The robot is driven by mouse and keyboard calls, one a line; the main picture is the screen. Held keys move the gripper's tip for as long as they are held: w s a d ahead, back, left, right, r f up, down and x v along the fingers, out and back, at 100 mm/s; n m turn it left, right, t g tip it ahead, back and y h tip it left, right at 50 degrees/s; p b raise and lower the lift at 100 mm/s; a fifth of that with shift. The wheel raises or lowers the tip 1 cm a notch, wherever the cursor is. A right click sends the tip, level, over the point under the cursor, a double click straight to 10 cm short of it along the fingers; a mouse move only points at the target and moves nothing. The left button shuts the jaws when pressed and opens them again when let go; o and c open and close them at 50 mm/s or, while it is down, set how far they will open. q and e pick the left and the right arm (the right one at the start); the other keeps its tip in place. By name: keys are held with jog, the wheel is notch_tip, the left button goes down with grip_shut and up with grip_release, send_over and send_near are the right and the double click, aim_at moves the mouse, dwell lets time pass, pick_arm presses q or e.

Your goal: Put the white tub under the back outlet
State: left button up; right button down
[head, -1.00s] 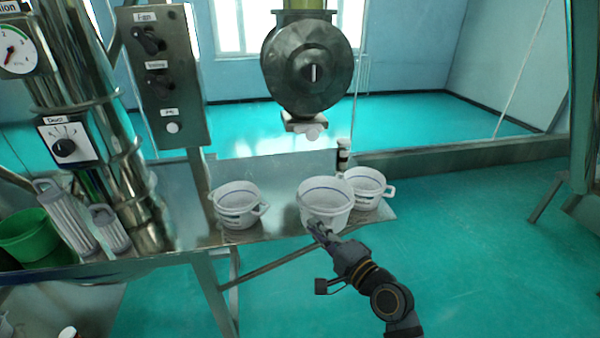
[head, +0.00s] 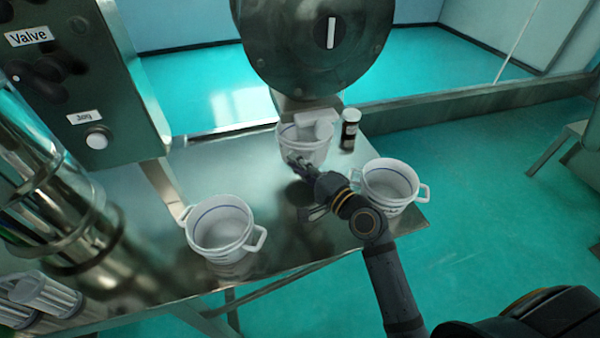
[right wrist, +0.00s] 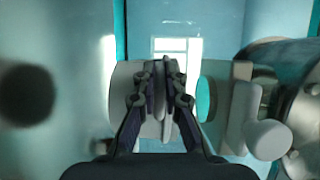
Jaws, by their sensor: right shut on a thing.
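A white tub (head: 312,152) with a blue line inside is at the back of the metal table, directly below the pale outlet (head: 316,118) of the round metal housing. The outlet's lower end overlaps the tub's far rim in the head view. My right gripper (head: 293,160) is shut on the tub's near side. In the right wrist view the fingers (right wrist: 162,90) are closed on a pale part of the tub (right wrist: 127,92). Whether the tub's base touches the table is hard to tell. My left gripper is not in view.
Two similar white tubs stand on the table, one at the front left (head: 221,232) and one at the right edge (head: 390,183). A small dark bottle (head: 350,130) with a white cap stands just right of the outlet. A control box (head: 95,85) rises at the left.

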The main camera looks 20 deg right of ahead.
jog(key=f, duration=0.3)
jog(key=f+b, duration=0.1)
jog(key=f, duration=0.1)
jog(key=f+b, duration=0.1)
jog(key=f, duration=0.2)
jog(key=shift+w+f, duration=0.3)
jog(key=shift+f, duration=0.1)
jog(key=c, duration=1.4)
grip_release()
jog(key=shift+c, duration=0.2)
jog(key=b+v, duration=0.3)
jog(key=v, duration=0.7)
jog(key=shift+f+b, duration=0.15)
jog(key=shift+b, duration=0.2)
jog(key=shift+s+d+b, duration=0.4)
jog(key=shift+s+d, duration=0.1)
jog(key=shift+s, duration=0.4)
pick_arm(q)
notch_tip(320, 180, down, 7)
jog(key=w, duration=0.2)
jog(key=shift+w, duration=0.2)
pick_arm(e)
jog(key=shift+r, duration=0.25)
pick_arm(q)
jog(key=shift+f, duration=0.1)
